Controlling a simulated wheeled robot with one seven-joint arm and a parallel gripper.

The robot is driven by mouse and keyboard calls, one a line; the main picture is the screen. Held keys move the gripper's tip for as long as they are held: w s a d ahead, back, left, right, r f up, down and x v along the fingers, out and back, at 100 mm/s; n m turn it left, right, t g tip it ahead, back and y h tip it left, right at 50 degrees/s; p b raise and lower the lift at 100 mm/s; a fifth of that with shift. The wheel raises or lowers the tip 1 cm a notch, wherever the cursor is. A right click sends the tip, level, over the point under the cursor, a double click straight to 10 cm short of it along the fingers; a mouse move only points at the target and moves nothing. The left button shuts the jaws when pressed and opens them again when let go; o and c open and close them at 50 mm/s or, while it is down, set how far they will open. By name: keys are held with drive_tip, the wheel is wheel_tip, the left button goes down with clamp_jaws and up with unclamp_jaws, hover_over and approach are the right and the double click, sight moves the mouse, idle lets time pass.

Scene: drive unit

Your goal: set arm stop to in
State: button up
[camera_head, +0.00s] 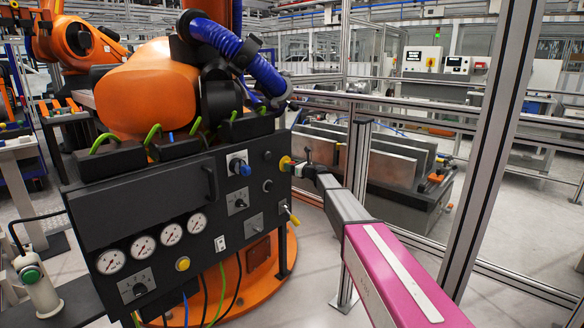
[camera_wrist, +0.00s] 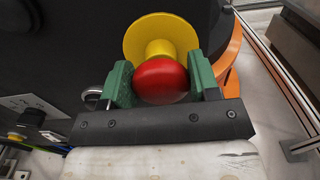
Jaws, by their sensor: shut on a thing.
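The arm stop is a red mushroom button (camera_wrist: 162,80) on a yellow round collar (camera_wrist: 163,30) in the wrist view. A yellow neck shows between the red head and the wide yellow disc. In the head view its yellow collar (camera_head: 284,163) shows at the right end of the black control panel (camera_head: 165,215). My gripper (camera_wrist: 161,82) has its green fingers on both sides of the red head, shut on it. In the head view my gripper (camera_head: 296,168) reaches the panel from the right and hides the red head.
The panel also carries a blue knob (camera_head: 239,165), a yellow button (camera_head: 182,263), several gauges (camera_head: 143,246) and a black handle (camera_head: 209,184). An orange robot arm (camera_head: 150,90) stands behind it. An aluminium post (camera_head: 490,150) stands to the right of my arm.

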drive_tip(key=shift+x, duration=0.8)
drive_tip(key=o, duration=1.2)
drive_tip(key=v, duration=1)
drive_tip(key=shift+s+d, duration=0.25)
